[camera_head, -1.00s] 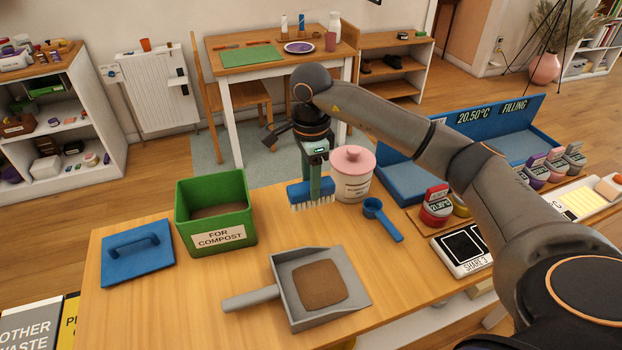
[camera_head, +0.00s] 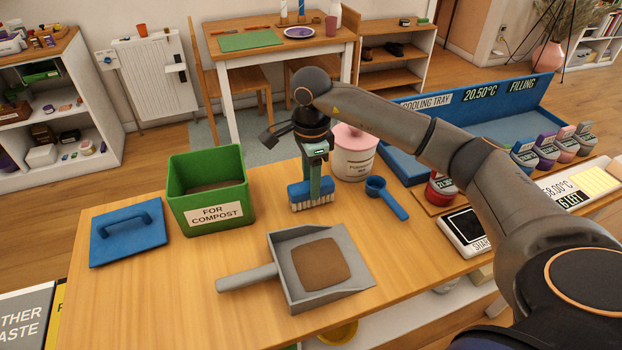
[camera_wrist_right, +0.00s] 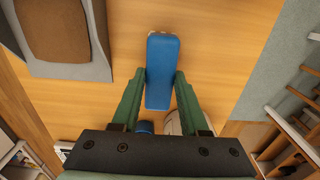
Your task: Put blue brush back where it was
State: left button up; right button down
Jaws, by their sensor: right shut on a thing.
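The blue brush (camera_head: 311,193) has a blue body and pale bristles pointing down. My right gripper (camera_head: 317,177) is shut on it from above. In the right wrist view the fingers (camera_wrist_right: 158,82) lie on both sides of the blue brush body (camera_wrist_right: 161,65). The brush is upright at the table's back edge area, between the green compost bin and the pink-lidded jar. Its bristles are at or just above the wooden table (camera_head: 170,290); I cannot tell whether they touch. My left gripper is not in view.
The green compost bin (camera_head: 210,190) stands left of the brush, the jar (camera_head: 354,160) and blue scoop (camera_head: 388,198) right. A grey dustpan (camera_head: 358,282) with brown contents lies in front. A blue handled board (camera_head: 128,245) lies far left. A scale (camera_head: 468,230) stands right.

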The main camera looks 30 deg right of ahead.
jog(key=shift+f+b, duration=0.3)
jog(key=shift+f, duration=0.1)
jog(key=c, duration=0.7)
grip_release()
jog(key=shift+c, duration=0.2)
jog(key=shift+o, duration=0.3)
jog(key=o, duration=0.5)
jog(key=shift+r+p, duration=2.85)
jog(key=shift+r, duration=1.2)
jog(key=shift+s+f, duration=0.1)
